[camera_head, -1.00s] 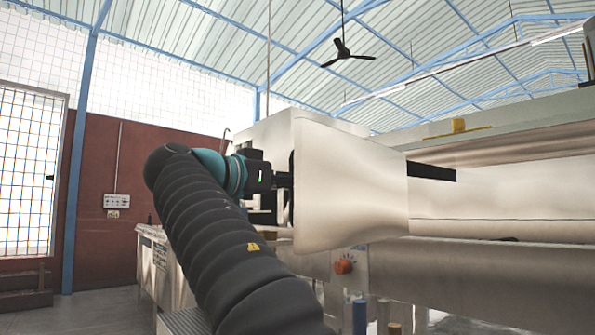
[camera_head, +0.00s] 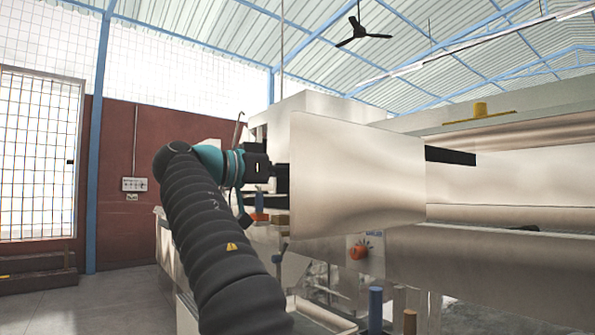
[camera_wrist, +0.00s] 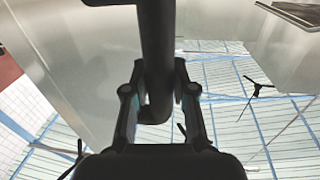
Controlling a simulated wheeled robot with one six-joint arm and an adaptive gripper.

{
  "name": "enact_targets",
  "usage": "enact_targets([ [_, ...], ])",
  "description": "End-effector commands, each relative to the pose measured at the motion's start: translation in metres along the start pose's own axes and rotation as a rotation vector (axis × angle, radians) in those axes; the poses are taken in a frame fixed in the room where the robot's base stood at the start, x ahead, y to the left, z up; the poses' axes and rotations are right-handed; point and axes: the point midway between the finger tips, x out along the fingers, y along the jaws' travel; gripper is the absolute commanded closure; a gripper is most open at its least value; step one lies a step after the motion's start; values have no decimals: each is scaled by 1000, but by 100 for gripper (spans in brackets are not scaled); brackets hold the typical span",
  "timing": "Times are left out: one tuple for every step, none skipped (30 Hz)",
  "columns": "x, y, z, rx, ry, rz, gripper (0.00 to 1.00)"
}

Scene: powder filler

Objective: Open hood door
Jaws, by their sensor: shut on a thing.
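The hood door (camera_head: 355,180) is a shiny metal panel in the middle of the head view. It stands out from the machine at an angle, swung open. In the wrist view the panel (camera_wrist: 75,60) fills the upper left. A dark bar handle (camera_wrist: 156,35) runs down between the fingers of my gripper (camera_wrist: 159,78), which is shut on it. In the head view my gripper (camera_head: 279,179) is at the panel's left edge; its fingertips and most of the handle are hidden there.
The long metal machine (camera_head: 510,250) extends to the right behind the panel. An orange knob (camera_head: 358,251) and a blue post (camera_head: 375,310) are below it. Open floor (camera_head: 125,300) lies at left, before a reddish wall (camera_head: 155,150).

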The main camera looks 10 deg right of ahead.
Motion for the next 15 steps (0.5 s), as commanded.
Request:
enact_targets([
  [1,0,0,-1,0,1,100],
  [1,0,0,-1,0,1,100],
  [1,0,0,-1,0,1,100],
  [1,0,0,-1,0,1,100],
  [1,0,0,-1,0,1,67],
  [1,0,0,-1,0,1,57],
  [1,0,0,-1,0,1,50],
  [1,0,0,-1,0,1,48],
  [1,0,0,-1,0,1,48],
  [0,0,0,0,0,0,48],
  [-1,0,0,0,0,-1,48],
  [-1,0,0,-1,0,-1,48],
  [-1,0,0,0,0,-1,48],
  [-1,0,0,0,0,-2,48],
  [-1,0,0,0,0,-2,48],
])
